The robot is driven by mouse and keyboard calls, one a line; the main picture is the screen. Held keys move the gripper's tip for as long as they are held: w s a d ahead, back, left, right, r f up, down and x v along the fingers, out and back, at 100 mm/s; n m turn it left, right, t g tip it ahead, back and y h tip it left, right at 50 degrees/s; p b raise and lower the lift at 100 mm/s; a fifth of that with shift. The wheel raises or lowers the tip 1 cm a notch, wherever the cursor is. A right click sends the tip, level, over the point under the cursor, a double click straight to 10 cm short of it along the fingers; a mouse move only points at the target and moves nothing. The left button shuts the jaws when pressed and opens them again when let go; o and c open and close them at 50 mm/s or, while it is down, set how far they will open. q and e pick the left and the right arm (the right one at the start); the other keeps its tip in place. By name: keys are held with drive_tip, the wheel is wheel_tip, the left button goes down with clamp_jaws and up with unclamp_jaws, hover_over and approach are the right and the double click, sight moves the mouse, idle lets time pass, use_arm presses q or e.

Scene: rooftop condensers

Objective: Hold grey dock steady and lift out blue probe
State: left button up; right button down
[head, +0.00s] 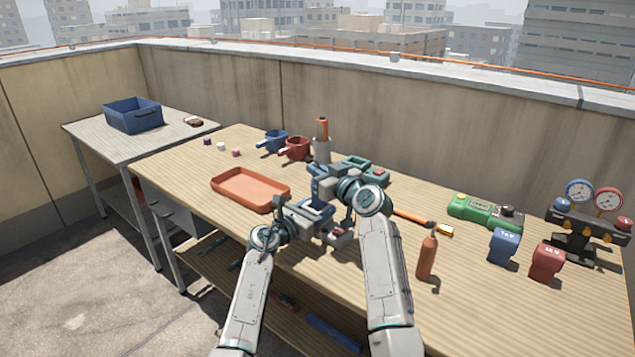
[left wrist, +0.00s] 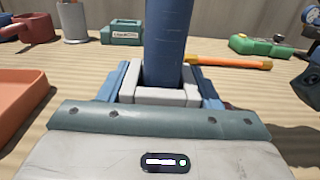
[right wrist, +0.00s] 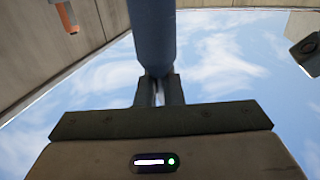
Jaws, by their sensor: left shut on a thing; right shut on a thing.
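The grey dock (left wrist: 180,97) is a pale block in the left wrist view. My left gripper (head: 316,212) is shut on it, with a blue finger on each side. The blue probe (left wrist: 168,40) stands upright as a thick cylinder, its lower end at the dock's opening; how deep it sits I cannot tell. My right gripper (head: 324,184) is above the left one. In the right wrist view, its fingers (right wrist: 159,92) are shut on the blue probe (right wrist: 153,35). In the head view the grippers and my right arm largely hide the dock and probe.
An orange tray (head: 250,204) lies to the left. Behind are blue and red mugs (head: 296,148), a grey cup (head: 322,150) and a teal box (left wrist: 122,33). To the right are an orange-handled tool (head: 412,217), a copper-coloured bottle (head: 427,260), a green device (head: 484,211) and gauges (head: 580,190).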

wheel_tip(320, 180, up, 8)
drive_tip(key=shift+r, duration=0.1)
use_arm(q)
drive_tip(key=o, duration=1.6)
drive_tip(key=shift+s+a+p, duration=0.3)
drive_tip(key=shift+p, duration=0.15)
use_arm(e)
drive_tip(key=shift+r, duration=0.35)
use_arm(q)
drive_tip(key=p+v, duration=0.3)
drive_tip(key=v, duration=0.4)
drive_tip(key=shift+p, duration=0.4)
use_arm(e)
wheel_tip(320, 180, up, 4)
drive_tip(key=shift+f, duration=0.1)
use_arm(q)
drive_tip(key=shift+s+a, duration=0.35)
drive_tip(key=shift+s, duration=0.2)
use_arm(e)
drive_tip(key=shift+r, duration=0.2)
use_arm(q)
drive_tip(key=shift+w, duration=0.1)
use_arm(e)
drive_tip(key=shift+f, duration=0.1)
